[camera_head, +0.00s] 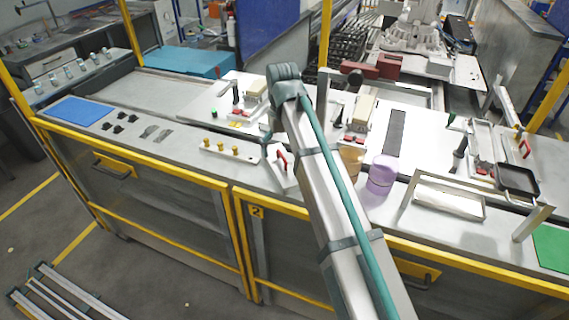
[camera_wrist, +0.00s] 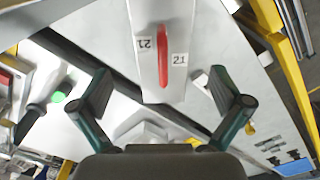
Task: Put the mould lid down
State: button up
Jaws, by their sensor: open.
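The mould lid (camera_wrist: 150,86) is a grey metal block with a red handle (camera_wrist: 162,57) on top and labels reading 21 and 12 beside the handle. In the wrist view it is at top centre, ahead of my gripper. In the head view the lid (camera_head: 284,176) is near the bench's front edge, left of my arm, with the red handle (camera_head: 282,160) upright. My gripper (camera_wrist: 160,80) is open, with one finger on each side of the lid and visible space between fingers and handle. My arm hides part of this area in the head view.
A purple container (camera_head: 381,176) and an amber one (camera_head: 351,160) stand right of my arm. A blue mat (camera_head: 78,111) lies far left, a green mat (camera_head: 552,246) far right.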

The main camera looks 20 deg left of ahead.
aim_at(282, 163)
jog(key=shift+s+a+f+p, duration=0.1)
jog(key=shift+f+p, duration=0.5)
jog(key=shift+f, duration=0.95)
jog(key=shift+s+f+p, duration=0.1)
jog(key=shift+f+p, duration=0.5)
jog(key=shift+f, duration=0.9)
jog(key=shift+w, duration=0.1)
jog(key=c, duration=1.8)
jog(key=shift+o, duration=0.2)
jog(key=shift+r, duration=0.15)
